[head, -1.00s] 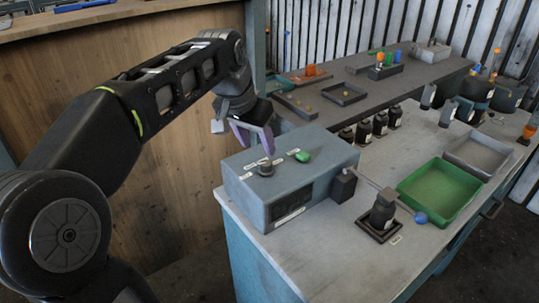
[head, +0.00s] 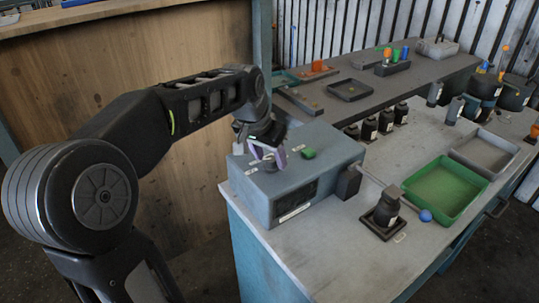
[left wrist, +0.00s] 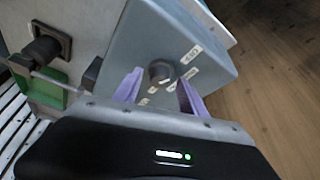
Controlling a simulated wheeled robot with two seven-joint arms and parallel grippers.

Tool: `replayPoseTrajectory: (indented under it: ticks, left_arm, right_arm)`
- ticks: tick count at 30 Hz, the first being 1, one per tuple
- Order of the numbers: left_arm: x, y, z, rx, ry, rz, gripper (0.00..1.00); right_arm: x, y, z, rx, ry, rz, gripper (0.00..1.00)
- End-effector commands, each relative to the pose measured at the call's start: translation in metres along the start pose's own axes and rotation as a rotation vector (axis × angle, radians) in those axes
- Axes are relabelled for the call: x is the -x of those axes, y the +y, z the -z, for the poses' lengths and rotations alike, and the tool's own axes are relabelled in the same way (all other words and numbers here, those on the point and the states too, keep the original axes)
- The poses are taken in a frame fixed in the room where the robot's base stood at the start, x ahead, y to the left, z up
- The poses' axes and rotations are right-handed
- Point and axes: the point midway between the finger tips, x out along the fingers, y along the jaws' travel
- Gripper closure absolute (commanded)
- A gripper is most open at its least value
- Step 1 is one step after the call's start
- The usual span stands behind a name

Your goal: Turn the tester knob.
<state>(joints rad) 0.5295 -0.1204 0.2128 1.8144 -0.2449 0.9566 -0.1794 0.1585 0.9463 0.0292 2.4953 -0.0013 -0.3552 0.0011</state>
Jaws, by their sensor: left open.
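The tester is a blue-grey box (head: 300,193) on the near left end of the workbench. Its dark round knob (left wrist: 161,72) sits on the top face with small white labels around it. A green button (head: 308,153) is on the same top face. My left gripper (head: 268,157) is at the knob, its purple fingers apart. In the left wrist view, the left gripper (left wrist: 158,88) is open, with one finger on each side of the knob and gaps between; contact is not visible. In the head view the gripper mostly hides the knob. My right gripper is out of view.
A dark blower part (head: 387,207) stands on a square base right of the tester, near a blue ball (head: 425,215). A green tray (head: 446,190) and grey tray (head: 484,153) lie further right. Several dark bottles (head: 387,121) stand behind.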

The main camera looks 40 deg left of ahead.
Motion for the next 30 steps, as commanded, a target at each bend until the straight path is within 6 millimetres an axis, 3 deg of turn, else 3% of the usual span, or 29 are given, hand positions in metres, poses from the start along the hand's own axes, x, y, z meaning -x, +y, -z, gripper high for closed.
replayPoseTrajectory:
  ticks: [4,22,30]
  left_arm:
    - [0.0002,-0.0001,0.0001,0.0,0.0,0.0,0.51]
    - [0.0006,-0.0001,0.0002,0.0,0.001,0.0,1.0]
    - [0.0007,-0.0002,0.0003,-0.001,0.001,-0.001,1.0]
  right_arm:
    - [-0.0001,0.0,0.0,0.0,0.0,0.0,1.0]
    - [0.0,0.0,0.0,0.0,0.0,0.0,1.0]
    - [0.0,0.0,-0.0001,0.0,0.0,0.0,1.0]
